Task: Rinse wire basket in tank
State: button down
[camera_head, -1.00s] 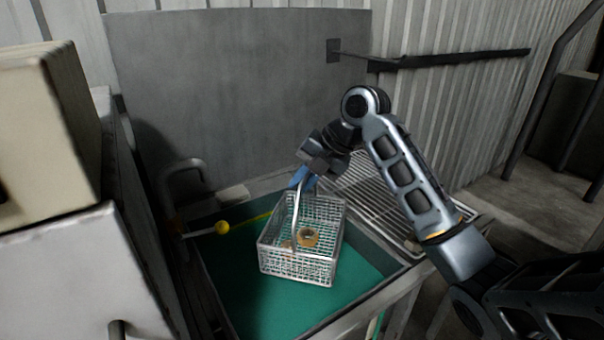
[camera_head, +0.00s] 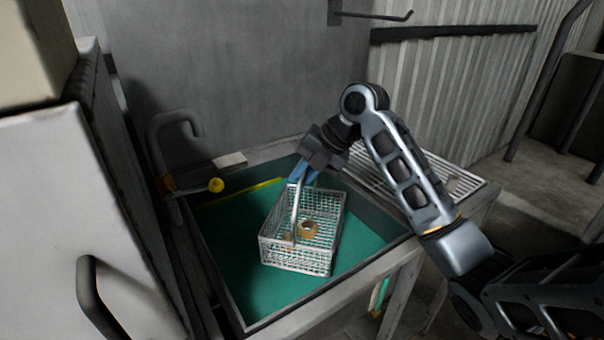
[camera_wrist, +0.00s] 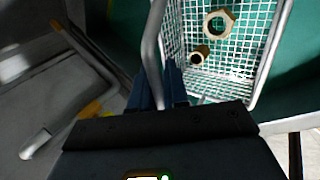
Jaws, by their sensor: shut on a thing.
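The wire basket (camera_head: 297,258) is a silver mesh box with a tall hoop handle (camera_head: 296,215). It holds a brass ring-shaped part (camera_head: 308,229) and a smaller brass piece, clearer in the wrist view (camera_wrist: 200,54). My gripper (camera_head: 303,178), with blue fingers, is shut on the basket's handle near its top; the wrist view shows the fingers (camera_wrist: 163,85) beside the handle bar. The basket is upright within the outline of the tank (camera_head: 262,323), over its green liquid (camera_head: 245,285). I cannot tell whether its bottom touches the liquid.
A curved tap pipe (camera_head: 158,130) and a yellow knob (camera_head: 216,185) stand at the tank's left. A slatted drain rack (camera_head: 458,184) adjoins its right side. A grey cabinet with a handle (camera_head: 88,290) fills the left. A wall hook (camera_head: 375,16) is behind.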

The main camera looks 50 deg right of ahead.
aim_at(300, 227)
jog(key=shift+f+b, duration=5.1)
jog(key=shift+f, duration=1.2)
jog(key=shift+f+b, duration=0.4)
jog(key=shift+b, duration=0.15)
jog(key=shift+s+a+f+b, duration=0.1)
jog(key=shift+f+b, duration=0.25)
jog(key=shift+f, duration=0.25)
jog(key=shift+r, duration=0.3)
jog(key=shift+r+p, duration=0.5)
jog(key=shift+r, duration=0.4)
jog(key=shift+f, duration=0.2)
